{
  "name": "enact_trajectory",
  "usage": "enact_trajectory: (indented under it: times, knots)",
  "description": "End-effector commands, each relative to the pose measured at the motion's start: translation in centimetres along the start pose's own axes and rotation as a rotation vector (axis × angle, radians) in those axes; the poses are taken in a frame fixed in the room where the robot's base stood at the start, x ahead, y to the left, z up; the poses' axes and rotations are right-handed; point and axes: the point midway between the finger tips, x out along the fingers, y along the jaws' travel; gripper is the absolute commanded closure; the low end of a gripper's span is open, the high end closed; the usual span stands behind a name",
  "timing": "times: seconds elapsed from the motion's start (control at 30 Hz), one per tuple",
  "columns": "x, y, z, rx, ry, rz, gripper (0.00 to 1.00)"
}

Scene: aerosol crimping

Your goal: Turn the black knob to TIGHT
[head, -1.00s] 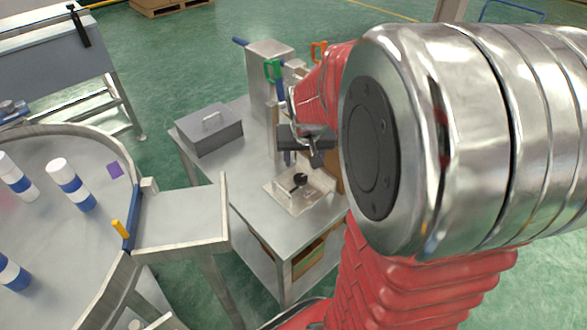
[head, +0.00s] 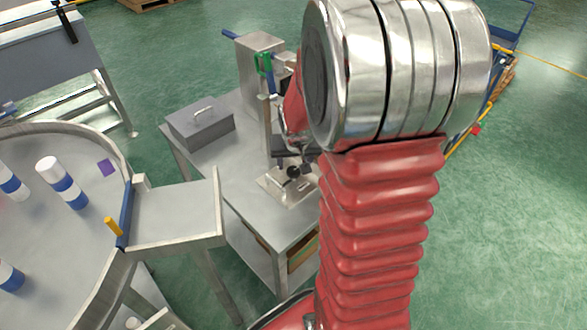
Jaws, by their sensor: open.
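The black knob (head: 293,172) is small in the head view. It sits on a pale metal fixture plate (head: 276,189) on the grey workbench. My gripper (head: 300,167) is open and low over the fixture, right at the knob. Its dark fingers overlap the knob in the picture, so I cannot tell whether they touch it or stand around it. The knob's pointer and any TIGHT marking are too small to read.
A grey lidded box (head: 200,126) stands at the bench's back left. A round table (head: 60,235) with blue-and-white cans is at left. My arm hides the bench's right side.

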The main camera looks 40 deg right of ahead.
Motion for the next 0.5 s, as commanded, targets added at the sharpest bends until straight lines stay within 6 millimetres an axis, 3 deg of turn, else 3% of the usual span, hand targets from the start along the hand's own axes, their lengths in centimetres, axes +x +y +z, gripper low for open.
enact_trajectory:
  times: [0.5]
  knots:
    - [5.0, 0.0, 0.0, 0.0, 0.0, 0.0, 0.48]
